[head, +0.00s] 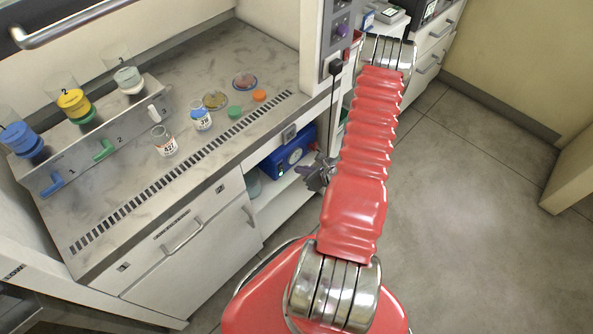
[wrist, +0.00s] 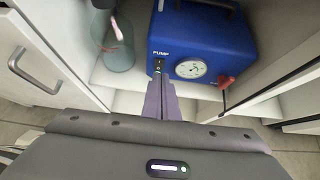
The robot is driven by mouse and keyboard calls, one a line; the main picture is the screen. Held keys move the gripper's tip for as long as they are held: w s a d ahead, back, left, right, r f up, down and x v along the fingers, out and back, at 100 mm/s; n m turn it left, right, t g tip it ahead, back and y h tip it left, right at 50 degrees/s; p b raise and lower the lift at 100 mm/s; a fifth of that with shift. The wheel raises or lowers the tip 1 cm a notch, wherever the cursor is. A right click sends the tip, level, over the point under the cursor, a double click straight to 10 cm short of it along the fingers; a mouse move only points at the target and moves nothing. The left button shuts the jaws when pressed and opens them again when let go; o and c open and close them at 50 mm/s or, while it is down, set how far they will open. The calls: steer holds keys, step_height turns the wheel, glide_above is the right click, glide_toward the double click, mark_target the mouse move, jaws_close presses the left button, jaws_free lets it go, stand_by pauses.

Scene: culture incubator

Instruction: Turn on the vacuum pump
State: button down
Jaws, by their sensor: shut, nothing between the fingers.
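The vacuum pump is a blue box on an open shelf under the bench, seen in the head view (head: 283,160) and large in the wrist view (wrist: 217,35). Its front carries the word PUMP, a round white gauge (wrist: 191,68) and a small dark switch (wrist: 158,65) with a green glow at it. My gripper (wrist: 162,80) is shut and empty, its fingertips right at the pump front just below the switch. I cannot tell whether they touch it. In the head view my gripper (head: 318,175) is beside the shelf opening, partly hidden by my arm.
A glass bottle (wrist: 118,53) stands left of the pump. A red-handled part (wrist: 226,84) sticks out at the pump's right. Cabinet walls flank the shelf opening, with a drawer handle (wrist: 30,70) at left. Vials and dishes stand on the bench (head: 130,185). The floor at right is clear.

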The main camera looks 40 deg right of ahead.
steer(key=shift+w+r+v, duration=0.15)
steer(key=shift+r+v, duration=0.05)
steer(key=shift+v, duration=0.75)
steer(key=shift+w+r+v, duration=0.1)
steer(key=shift+r+v, duration=0.05)
steer(key=shift+v, duration=0.75)
steer(key=shift+a, duration=0.1)
steer(key=s+a+r+n+g+y, duration=0.3)
steer(key=a+r+n+g+y, duration=0.4)
steer(key=a+r+n, duration=1)
steer(key=s+a+r+n+h, duration=0.1)
steer(key=a+r+n, duration=0.3)
steer(key=r, duration=0.5)
steer(key=s+a+r+n+t+h, duration=0.1)
steer(key=a+r+n+h, duration=0.3)
steer(key=r+n, duration=0.4)
steer(key=s+a+r+n+t+h, duration=0.1)
steer(key=a+r+n, duration=0.5)
steer(key=r, duration=0.6)
steer(key=shift+s+a+n+h, duration=0.15)
steer(key=shift+s+n+h, duration=0.15)
steer(key=shift+s+h, duration=0.6)
